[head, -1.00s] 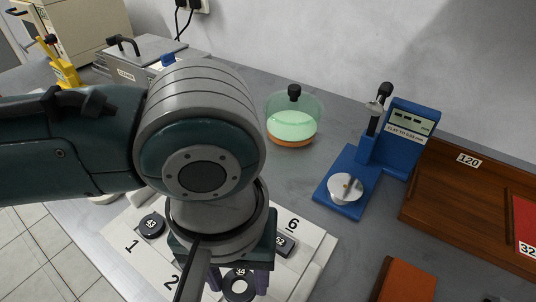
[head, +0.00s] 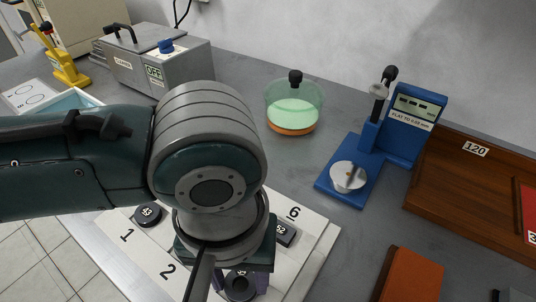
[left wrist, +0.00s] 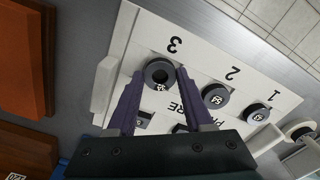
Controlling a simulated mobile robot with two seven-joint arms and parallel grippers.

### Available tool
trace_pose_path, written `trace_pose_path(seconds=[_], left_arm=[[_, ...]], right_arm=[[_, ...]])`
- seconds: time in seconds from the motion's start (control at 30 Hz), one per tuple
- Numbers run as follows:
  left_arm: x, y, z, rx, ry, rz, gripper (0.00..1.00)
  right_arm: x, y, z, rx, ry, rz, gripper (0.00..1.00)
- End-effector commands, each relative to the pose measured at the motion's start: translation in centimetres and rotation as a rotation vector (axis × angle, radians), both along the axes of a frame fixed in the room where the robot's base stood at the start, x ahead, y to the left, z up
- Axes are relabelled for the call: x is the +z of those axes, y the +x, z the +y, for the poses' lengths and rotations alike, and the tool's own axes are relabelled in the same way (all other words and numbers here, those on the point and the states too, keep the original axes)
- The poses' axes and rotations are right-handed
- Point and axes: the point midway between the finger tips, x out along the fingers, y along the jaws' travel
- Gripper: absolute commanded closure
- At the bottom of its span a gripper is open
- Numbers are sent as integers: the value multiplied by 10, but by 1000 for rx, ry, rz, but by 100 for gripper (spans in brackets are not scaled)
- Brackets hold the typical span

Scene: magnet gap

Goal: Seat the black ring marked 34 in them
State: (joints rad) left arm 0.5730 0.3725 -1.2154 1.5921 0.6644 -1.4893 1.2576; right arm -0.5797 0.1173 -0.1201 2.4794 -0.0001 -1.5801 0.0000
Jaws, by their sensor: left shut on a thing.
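A black ring (head: 240,287) with a white label, which I cannot read surely now, is at the front of the white numbered board (head: 315,255). My left gripper (head: 241,279) points down at it. In the left wrist view the ring (left wrist: 159,72) sits by the printed 3, between the tips of the two purple fingers (left wrist: 161,76), which are shut on it. It seems to be at board level; I cannot tell whether it is lifted. Another black ring (head: 148,215) lies by 1, and one (left wrist: 215,95) by 2. A dark rectangular block (head: 284,233) lies below 6.
A blue stand (head: 345,185) with a silver disc is at right, before a brown wooden case (head: 470,205). A green glass bowl (head: 294,112), a grey box (head: 155,62) and a yellow press (head: 65,65) stand behind. An orange block (head: 408,278) lies front right. Grey bench is clear between.

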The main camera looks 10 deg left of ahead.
Motion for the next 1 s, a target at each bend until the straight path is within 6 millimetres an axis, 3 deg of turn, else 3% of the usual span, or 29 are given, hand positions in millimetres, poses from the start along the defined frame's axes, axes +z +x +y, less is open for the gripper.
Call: trace_pose_path(seconds=[0.73, 0.77, 1.0], left_arm=[[-4, 0, 0, 0, 0, 1, 100], [-4, 0, 0, 0, 0, 1, 48], [-4, 0, 0, 0, 0, 0, 21]], right_arm=[[1, 0, 0, 0, 0, 0, 50], [1, 0, 0, 1, 0, 0, 50], [1, 0, -1, 2, -4, -1, 50]])
